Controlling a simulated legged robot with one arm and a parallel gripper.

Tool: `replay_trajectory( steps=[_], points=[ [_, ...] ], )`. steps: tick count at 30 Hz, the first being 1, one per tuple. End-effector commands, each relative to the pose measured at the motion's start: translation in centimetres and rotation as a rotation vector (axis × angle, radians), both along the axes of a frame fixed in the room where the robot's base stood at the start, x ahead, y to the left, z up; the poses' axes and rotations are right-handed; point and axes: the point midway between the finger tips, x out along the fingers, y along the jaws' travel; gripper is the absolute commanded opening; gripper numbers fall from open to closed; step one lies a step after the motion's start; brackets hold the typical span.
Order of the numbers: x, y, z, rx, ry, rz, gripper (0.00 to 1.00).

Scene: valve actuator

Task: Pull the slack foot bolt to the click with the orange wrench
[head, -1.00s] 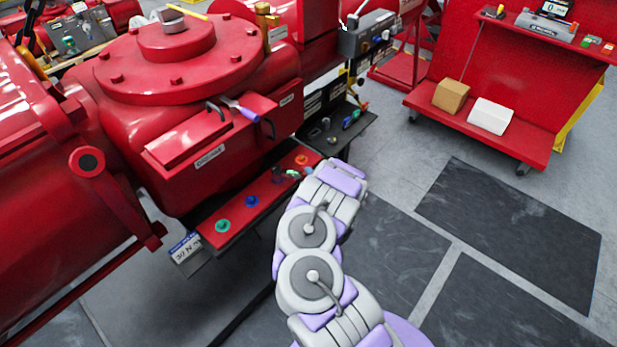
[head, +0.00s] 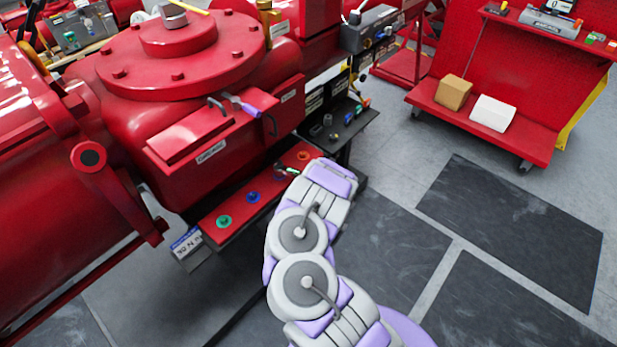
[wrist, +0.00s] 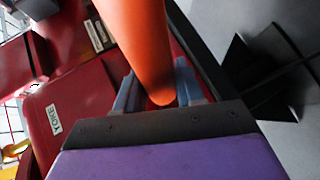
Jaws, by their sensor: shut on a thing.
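The orange wrench (wrist: 138,45) fills the upper middle of the wrist view, seen close up as a thick round-ended orange handle. My gripper (wrist: 157,92) has its blue-grey fingers on either side of the handle and is shut on it. The wrench's working end is out of view, so I cannot tell whether it sits on a bolt. In the head view my arm reaches to the front red plate (head: 240,207), and its wrist hides my gripper and the wrench. The plate carries a green ring (head: 224,221), a blue ring (head: 253,197) and an orange ring (head: 303,155). I cannot tell which bolt is slack.
A purple-handled tool (head: 246,107) lies on the red box above the plate. A dark shelf (head: 352,128) with small parts is behind my wrist. A red cart (head: 480,130) holding two boxes stands at the right. The floor on the right is clear.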

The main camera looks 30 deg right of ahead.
Motion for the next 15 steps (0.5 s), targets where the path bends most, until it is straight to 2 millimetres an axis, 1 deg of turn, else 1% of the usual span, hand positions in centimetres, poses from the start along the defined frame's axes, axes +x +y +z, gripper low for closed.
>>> replay_trajectory(
  steps=[11, 15],
  points=[
    [0.05, 0.16, 0.07, 0.0, 0.0, 0.035, 0.0],
    [0.07, 0.2, 0.51, 0.001, -0.001, 0.035, 0.0]
  ],
)
